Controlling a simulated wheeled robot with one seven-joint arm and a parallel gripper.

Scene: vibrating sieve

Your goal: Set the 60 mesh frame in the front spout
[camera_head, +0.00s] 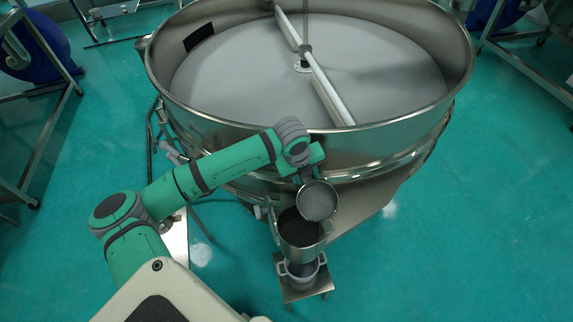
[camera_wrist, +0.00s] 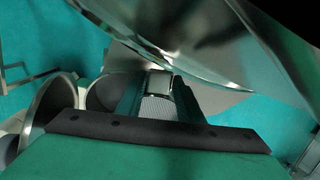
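The round mesh frame (camera_head: 317,202), with a metal rim and grey mesh, is tilted just below my gripper (camera_head: 308,174) in the head view. No mesh number is readable. In the wrist view my gripper (camera_wrist: 157,92) has its dark fingers closed on a shiny metal piece, which looks like the frame's handle. The front spout (camera_head: 302,252) is an open steel cylinder with a dark inside. The frame is above its upper right rim and overlaps it in the picture; I cannot tell whether they touch. The frame is not seated in the spout.
A large round steel sieve (camera_head: 390,143) with a white bar (camera_head: 325,85) across its top stands behind my gripper. A metal pot (camera_head: 303,271) sits on a small stand (camera_head: 306,292) below the spout. The green floor (camera_head: 460,230) at right is clear.

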